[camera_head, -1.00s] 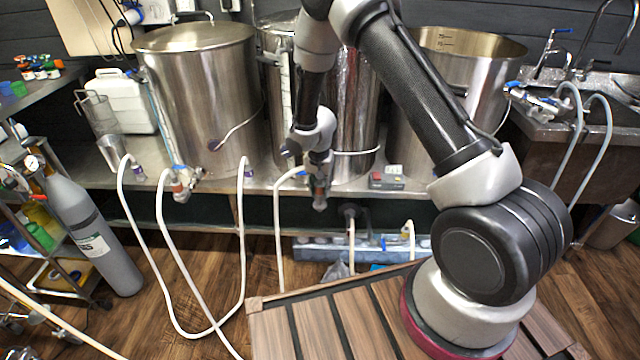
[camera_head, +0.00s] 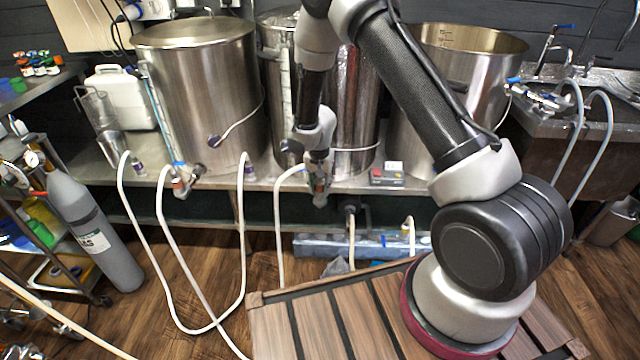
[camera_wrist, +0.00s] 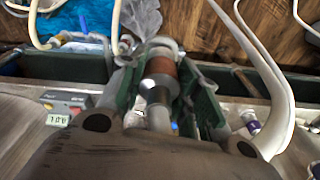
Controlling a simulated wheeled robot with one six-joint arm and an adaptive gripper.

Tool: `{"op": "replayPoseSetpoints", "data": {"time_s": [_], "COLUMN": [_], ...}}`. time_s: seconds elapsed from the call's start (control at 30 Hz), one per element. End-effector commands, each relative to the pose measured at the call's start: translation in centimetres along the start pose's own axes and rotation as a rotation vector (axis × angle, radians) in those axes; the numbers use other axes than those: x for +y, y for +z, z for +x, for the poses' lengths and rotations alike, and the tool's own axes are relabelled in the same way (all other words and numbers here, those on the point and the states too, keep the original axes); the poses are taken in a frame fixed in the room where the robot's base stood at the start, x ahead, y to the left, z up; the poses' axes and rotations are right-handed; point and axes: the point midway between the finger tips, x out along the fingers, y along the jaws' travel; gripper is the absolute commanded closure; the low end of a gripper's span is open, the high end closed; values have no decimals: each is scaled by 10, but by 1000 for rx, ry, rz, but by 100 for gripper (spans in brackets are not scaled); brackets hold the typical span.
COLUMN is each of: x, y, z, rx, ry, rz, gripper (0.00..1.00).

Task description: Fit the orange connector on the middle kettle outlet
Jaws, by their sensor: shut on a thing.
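My gripper (camera_wrist: 162,90) is shut on the orange connector (camera_wrist: 162,68), whose orange-brown band and pale ring show between the green finger pads in the wrist view. A metal fitting lies just behind the band, with a small blue part beside it; I cannot tell whether connector and fitting are joined. In the head view my gripper (camera_head: 319,182) hangs at the front of the middle kettle (camera_head: 361,110), by the bench edge. My arm covers much of that kettle, and its outlet is not clearly visible.
The left kettle (camera_head: 205,95) has its own outlet fitting (camera_head: 181,180) with a white hose. The right kettle (camera_head: 455,70) stands behind my arm. A small red-and-grey device (camera_head: 386,175) sits right of my gripper. White hoses (camera_head: 279,235) hang in front of the bench.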

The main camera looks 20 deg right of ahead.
Motion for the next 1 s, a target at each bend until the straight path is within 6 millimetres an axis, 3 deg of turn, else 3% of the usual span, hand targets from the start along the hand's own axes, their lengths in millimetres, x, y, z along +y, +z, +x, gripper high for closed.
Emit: {"op": "replayPoseSetpoints", "data": {"time_s": [0.87,0.9,1.0], "x": [0,0,0], "y": [3,3,3], "z": [18,18,18], "rx": [-2,-2,-2], "ry": [-1,-1,-1], "rz": [0,0,0], "gripper": [96,64,46]}}
